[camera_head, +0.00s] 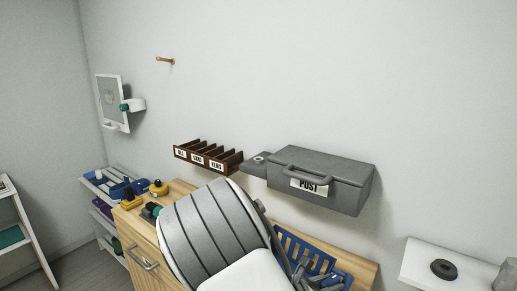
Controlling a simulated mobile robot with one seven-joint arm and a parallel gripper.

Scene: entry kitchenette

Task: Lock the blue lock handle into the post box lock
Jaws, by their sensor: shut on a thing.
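I cannot pick out the blue lock handle for sure. My striped grey and white arm fills the lower middle, below the post box.
A brown labelled sorter (207,157) hangs left of the post box. Below are a wooden cabinet (140,238) and a blue slotted tray (311,255) with grey items near it. A white shelf (425,262) with a dark ring (443,269) is at right.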

